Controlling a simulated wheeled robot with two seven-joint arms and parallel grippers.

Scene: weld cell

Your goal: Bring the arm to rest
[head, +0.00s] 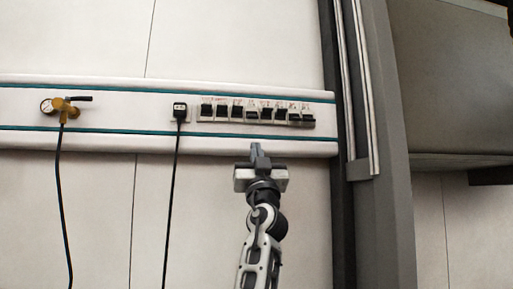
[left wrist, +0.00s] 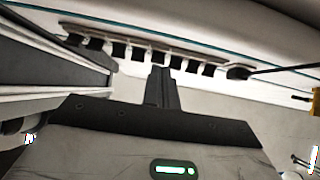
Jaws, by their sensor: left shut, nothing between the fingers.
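My left gripper (head: 257,152) is raised in front of the wall rail, just below the row of switches. Its fingers are together with nothing between them. In the left wrist view the shut fingers (left wrist: 161,88) point toward the switch row. The row of black switches (head: 258,114) sits on a white rail (head: 100,108) with teal stripes; it also shows in the left wrist view (left wrist: 140,50). I cannot tell whether the fingertips touch the rail. My right gripper is in neither view.
A black plug (head: 180,111) with a hanging cable is left of the switches. A brass valve with a gauge (head: 62,106) and a hose is farther left. A grey post (head: 385,180) stands to the right, with a grey cabinet (head: 450,80) beyond it.

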